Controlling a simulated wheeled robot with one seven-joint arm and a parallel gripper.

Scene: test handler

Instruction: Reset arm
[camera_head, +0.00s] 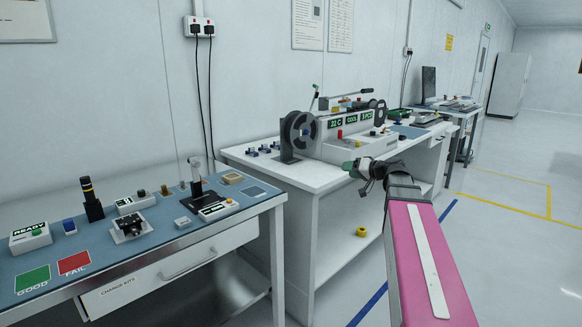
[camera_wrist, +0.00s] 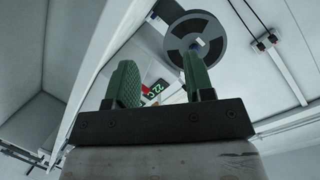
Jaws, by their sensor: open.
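My gripper (camera_head: 350,166) is at the end of my pink arm (camera_head: 428,262), in front of the white bench (camera_head: 326,179) that carries the test handler. In the wrist view my gripper (camera_wrist: 158,82) shows two green fingers standing apart, with nothing between them that touches both. The test handler (camera_head: 345,130) has green displays and a dark reel (camera_head: 300,130) at its left end. The reel also shows in the wrist view (camera_wrist: 196,45), beyond the right finger. My gripper appears apart from the handler.
A blue-topped bench (camera_head: 150,245) at the left carries a READY box (camera_head: 30,237), a green GOOD pad (camera_head: 32,279) and a red FAIL pad (camera_head: 74,263). A yellow ring (camera_head: 361,232) lies on the lower shelf. The floor (camera_head: 500,240) at the right is clear.

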